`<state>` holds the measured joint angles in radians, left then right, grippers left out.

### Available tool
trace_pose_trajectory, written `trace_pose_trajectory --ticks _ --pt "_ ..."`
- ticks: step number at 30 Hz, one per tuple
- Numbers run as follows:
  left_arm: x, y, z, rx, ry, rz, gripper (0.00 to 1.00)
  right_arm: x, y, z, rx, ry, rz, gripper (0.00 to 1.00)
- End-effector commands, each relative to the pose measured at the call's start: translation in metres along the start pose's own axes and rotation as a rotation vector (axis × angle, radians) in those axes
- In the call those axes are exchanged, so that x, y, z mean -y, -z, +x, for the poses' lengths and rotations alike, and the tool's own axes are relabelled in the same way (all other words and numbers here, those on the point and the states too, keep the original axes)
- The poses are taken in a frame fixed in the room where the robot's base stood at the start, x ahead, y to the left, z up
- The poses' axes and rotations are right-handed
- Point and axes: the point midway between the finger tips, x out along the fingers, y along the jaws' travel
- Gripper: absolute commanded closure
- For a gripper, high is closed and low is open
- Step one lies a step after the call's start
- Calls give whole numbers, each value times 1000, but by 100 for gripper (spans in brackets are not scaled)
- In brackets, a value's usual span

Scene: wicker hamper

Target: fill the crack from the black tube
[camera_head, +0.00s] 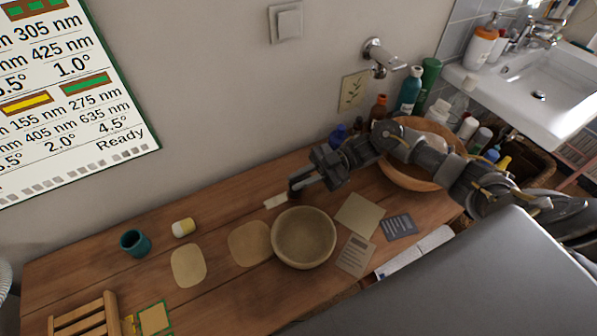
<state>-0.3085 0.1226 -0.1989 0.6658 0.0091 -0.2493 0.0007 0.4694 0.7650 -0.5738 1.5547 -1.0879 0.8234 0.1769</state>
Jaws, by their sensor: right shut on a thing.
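My right gripper (290,187) reaches in from the right, over the back of the wooden table. It is shut on a small dark thing, mostly hidden by the fingers; I cannot tell if this is the black tube. A short pale strip (274,201) shows just left of the fingertips; I cannot tell if it touches them. A pale round bowl (304,240) stands just in front of the gripper. I cannot make out a crack on any surface. My left gripper is not in view.
On the table (85,262) are a teal cup (135,243), a small yellow-and-white jar (183,228), flat pale pieces (188,266), a dark card (399,226) and a wooden rack (83,318). A larger wooden bowl (410,180) and several bottles (410,91) crowd the back right.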

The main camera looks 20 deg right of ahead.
Motion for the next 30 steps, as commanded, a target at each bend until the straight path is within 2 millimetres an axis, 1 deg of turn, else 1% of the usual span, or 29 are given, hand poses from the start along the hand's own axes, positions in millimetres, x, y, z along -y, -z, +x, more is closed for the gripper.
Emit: trace_pose_trajectory --ticks 1,6,13,16,25,30 --pt "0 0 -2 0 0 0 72 4 0 0 2 1 6 100" --pt "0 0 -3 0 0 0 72 5 -1 0 3 2 7 100" --pt "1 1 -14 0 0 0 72 17 4 0 4 3 12 100" --pt "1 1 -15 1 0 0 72 20 4 0 4 3 10 100" --pt "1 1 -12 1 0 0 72 18 3 0 3 2 5 100" --pt "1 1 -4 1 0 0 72 10 1 0 2 1 3 100"
